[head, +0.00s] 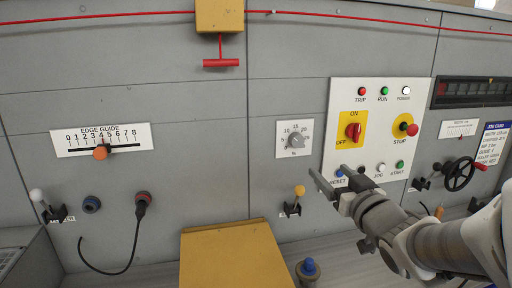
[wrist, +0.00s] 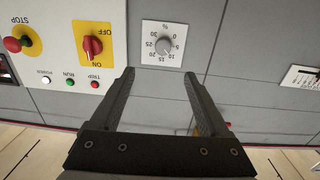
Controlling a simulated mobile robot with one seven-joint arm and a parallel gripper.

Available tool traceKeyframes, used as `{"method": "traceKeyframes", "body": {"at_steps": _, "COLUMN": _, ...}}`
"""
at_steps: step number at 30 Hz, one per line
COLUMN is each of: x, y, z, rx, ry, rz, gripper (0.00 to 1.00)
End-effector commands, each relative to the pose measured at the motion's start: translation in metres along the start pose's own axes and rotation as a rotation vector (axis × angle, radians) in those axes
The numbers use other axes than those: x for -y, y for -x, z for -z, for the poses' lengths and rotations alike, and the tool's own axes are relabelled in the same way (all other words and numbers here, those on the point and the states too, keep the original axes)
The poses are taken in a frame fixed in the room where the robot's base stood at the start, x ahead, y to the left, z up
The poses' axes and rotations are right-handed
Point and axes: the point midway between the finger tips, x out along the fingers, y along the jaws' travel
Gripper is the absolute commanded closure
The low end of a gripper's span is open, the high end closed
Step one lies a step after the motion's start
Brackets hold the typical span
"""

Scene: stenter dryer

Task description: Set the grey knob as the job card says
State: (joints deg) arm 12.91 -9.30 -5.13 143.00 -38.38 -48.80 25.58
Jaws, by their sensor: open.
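The grey knob (head: 295,141) sits on a white square scale plate on the machine's grey front. In the wrist view the knob (wrist: 164,46) appears upside down, with scale numbers from 0 to 30 and a % mark around it. I cannot tell its exact setting. The job card (head: 492,144) is at the right edge of the head view, its lines too small to read surely. My gripper (head: 329,172) is open and empty, below and right of the knob in the head view. In the wrist view the knob shows beyond my gripper's fingertips (wrist: 159,73), apart from them.
Right of the knob is a white panel with a red ON/OFF switch (head: 353,131), a red STOP button (head: 411,129) and lamps. A yellow-topped lever (head: 299,191) is below the knob. A yellow box (head: 235,255) stands lower left. A red T-handle (head: 221,63) hangs upper left.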

Motion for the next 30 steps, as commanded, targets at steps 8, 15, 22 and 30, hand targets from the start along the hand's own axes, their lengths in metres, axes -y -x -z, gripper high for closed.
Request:
{"method": "traceKeyframes", "body": {"at_steps": 8, "x": 0.003, "y": -0.012, "z": 0.0, "rx": -0.022, "ry": -0.007, "rz": 0.026, "gripper": 0.21}}
{"method": "traceKeyframes", "body": {"at_steps": 15, "x": 0.005, "y": -0.053, "z": 0.001, "rx": -0.02, "ry": -0.007, "rz": 0.027, "gripper": 0.21}}
{"method": "traceKeyframes", "body": {"at_steps": 22, "x": 0.006, "y": -0.097, "z": 0.002, "rx": -0.022, "ry": -0.006, "rz": 0.027, "gripper": 0.21}}
{"method": "traceKeyframes", "body": {"at_steps": 30, "x": 0.007, "y": -0.145, "z": 0.003, "rx": -0.021, "ry": -0.006, "rz": 0.025, "gripper": 0.21}}
